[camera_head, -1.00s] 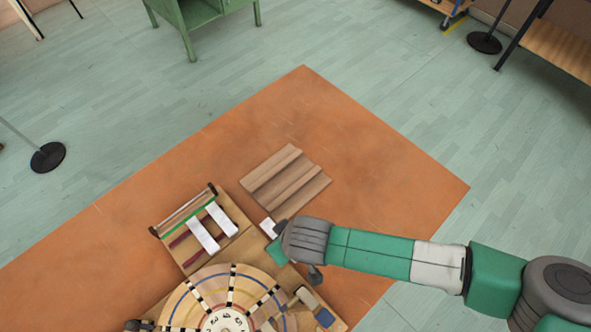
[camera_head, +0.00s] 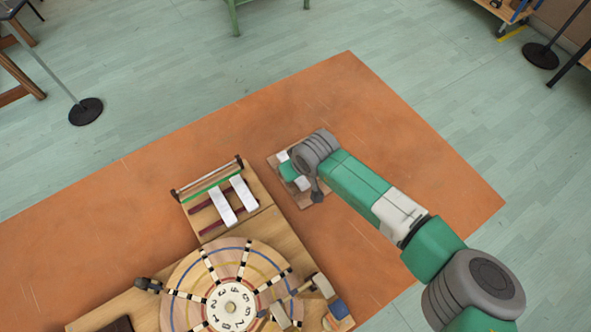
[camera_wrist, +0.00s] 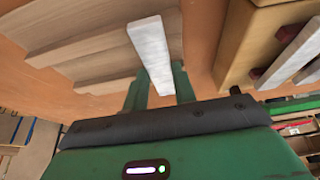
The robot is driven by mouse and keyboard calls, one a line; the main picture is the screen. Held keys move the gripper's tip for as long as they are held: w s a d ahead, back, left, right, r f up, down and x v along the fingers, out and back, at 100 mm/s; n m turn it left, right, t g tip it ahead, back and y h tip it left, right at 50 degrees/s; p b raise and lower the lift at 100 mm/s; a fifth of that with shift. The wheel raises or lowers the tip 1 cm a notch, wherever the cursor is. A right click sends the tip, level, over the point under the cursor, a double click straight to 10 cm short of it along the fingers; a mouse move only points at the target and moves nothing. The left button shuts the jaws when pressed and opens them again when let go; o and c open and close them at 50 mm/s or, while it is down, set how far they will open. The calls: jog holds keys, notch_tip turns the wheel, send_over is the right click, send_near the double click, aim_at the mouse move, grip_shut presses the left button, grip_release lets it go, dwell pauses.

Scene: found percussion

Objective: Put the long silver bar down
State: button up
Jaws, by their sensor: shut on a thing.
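My gripper (camera_head: 292,171) is shut on a long silver bar (camera_head: 283,156), over the grooved wooden board (camera_head: 307,201). In the wrist view, the bar (camera_wrist: 150,42) stands out between the green fingers of my gripper (camera_wrist: 160,80), its far end pointing away. The grooved board (camera_wrist: 80,65) lies beneath and to the left of it. I cannot tell whether the bar touches the board. My gripper and wrist hide much of the bar and board in the head view.
Two silver bars (camera_head: 222,207) lie across dark red strips on a wooden base (camera_head: 262,190), left of my gripper. A numbered wheel (camera_head: 229,305) with small hammers is at the bottom. Orange mat (camera_head: 400,150) is bare behind and right of my arm.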

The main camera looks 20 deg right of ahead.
jog(key=shift+s+a+f, duration=0.1)
jog(key=shift+f, duration=0.65)
jog(key=shift+r, duration=0.15)
jog(key=o, duration=1)
jog(key=shift+o, duration=0.2)
jog(key=shift+r, duration=0.2)
jog(key=p+v, duration=0.2)
jog(key=v, duration=0.9)
jog(key=shift+r, duration=0.25)
